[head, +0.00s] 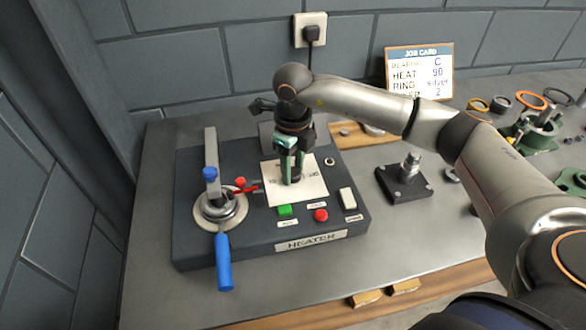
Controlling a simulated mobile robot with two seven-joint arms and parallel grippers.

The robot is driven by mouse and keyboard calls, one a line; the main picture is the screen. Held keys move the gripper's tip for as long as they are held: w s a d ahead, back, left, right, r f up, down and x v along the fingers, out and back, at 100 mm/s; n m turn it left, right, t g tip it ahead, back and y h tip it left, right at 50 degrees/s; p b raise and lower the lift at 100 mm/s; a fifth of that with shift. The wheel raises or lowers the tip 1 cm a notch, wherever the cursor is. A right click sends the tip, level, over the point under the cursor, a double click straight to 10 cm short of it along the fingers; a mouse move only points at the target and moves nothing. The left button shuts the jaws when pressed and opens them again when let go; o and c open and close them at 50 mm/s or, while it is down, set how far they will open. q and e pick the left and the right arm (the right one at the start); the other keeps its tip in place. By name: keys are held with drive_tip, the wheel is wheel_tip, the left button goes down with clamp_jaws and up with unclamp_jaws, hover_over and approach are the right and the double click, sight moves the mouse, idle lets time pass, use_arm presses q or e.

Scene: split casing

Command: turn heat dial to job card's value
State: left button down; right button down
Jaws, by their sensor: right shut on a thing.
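The dark heat dial (293,179) sits on a white scale plate (312,192) on the heater's top. My right gripper (292,172) points down over the plate with its green-tipped fingers shut on the dial. The fingers hide most of the dial, and its pointer and scale numbers cannot be read. The job card (419,72) leans at the back wall and reads bearing C, heat 90, ring silver; its last line ends in 2 and is partly hidden by my arm. My left gripper is not in view.
The heater (190,250) carries a green button (285,210), a red button (320,216), a white switch (348,199) and, at left, a clamp-like fixture with a blue handle (224,262). A dark block with a metal post (404,184) stands to the right. Rings lie at far right.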

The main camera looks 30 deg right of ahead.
sight(294, 172)
drive_tip(key=m, duration=0.5)
drive_tip(key=shift+m+b, duration=0.3)
drive_tip(key=m, duration=0.5)
drive_tip(key=shift+r+m, duration=0.1)
drive_tip(key=shift+m, duration=0.2)
drive_tip(key=shift+c, duration=1.8)
unclamp_jaws()
wheel_tip(294, 172, up, 12)
drive_tip(key=b, duration=0.1)
drive_tip(key=shift+r, duration=0.25)
drive_tip(key=shift+s+f, duration=0.1)
